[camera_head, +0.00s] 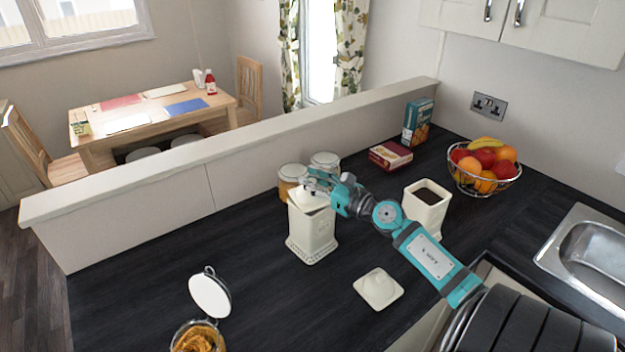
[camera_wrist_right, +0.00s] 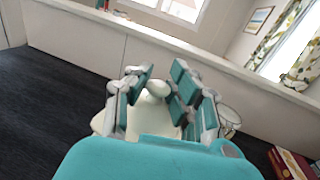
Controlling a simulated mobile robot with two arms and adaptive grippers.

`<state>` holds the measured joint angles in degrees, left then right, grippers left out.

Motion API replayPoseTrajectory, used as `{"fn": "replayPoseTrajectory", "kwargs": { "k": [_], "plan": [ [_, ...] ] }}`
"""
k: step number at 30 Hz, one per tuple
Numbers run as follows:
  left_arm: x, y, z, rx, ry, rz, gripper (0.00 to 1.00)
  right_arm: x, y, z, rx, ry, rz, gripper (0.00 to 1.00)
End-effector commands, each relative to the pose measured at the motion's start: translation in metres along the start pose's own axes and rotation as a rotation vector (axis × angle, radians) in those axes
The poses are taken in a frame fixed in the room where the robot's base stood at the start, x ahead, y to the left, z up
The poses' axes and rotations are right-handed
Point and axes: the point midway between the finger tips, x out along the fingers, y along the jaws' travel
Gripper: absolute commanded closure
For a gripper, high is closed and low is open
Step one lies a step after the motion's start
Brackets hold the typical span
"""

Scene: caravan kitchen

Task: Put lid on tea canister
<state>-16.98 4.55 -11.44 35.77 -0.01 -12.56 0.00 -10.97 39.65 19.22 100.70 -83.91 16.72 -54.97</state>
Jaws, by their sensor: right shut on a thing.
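My right gripper (camera_head: 318,182) is shut on the round knob of a cream lid (camera_head: 309,199), above the left cream canister (camera_head: 312,232). The lid is at the canister's top; I cannot tell if it is fully seated. In the right wrist view the fingers (camera_wrist_right: 160,90) are on either side of the lid's knob (camera_wrist_right: 158,88). A second cream canister (camera_head: 427,207) stands open to the right, with dark contents. I cannot read a label on either canister. My left gripper is not in view.
Two glass jars (camera_head: 292,180) stand behind the left canister, near the low wall (camera_head: 240,160). A red box (camera_head: 390,155), a blue carton (camera_head: 417,122) and a fruit bowl (camera_head: 484,168) are further right. An open jar (camera_head: 198,337) stands at front left. The counter's left part is clear.

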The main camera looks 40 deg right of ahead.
Motion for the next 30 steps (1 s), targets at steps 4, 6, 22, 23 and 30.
{"fn": "replayPoseTrajectory", "kwargs": {
  "k": [4, 6, 22, 23, 30],
  "plan": [
    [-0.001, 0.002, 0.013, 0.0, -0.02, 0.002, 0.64, 0.0, 0.0, 0.0, 0.0, -0.001, 0.0, 1.0],
    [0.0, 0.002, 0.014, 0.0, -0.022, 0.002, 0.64, 0.0, 0.0, 0.0, 0.0, -0.001, 0.0, 1.0],
    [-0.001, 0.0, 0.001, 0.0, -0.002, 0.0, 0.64, -0.001, 0.002, 0.0, 0.0, -0.001, 0.0, 1.0],
    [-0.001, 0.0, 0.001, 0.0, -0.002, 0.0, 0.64, -0.001, 0.002, 0.0, 0.0, -0.001, 0.0, 1.0],
    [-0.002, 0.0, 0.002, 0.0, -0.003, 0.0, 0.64, -0.001, 0.002, 0.0, 0.0, -0.001, 0.0, 1.0]
  ]
}}
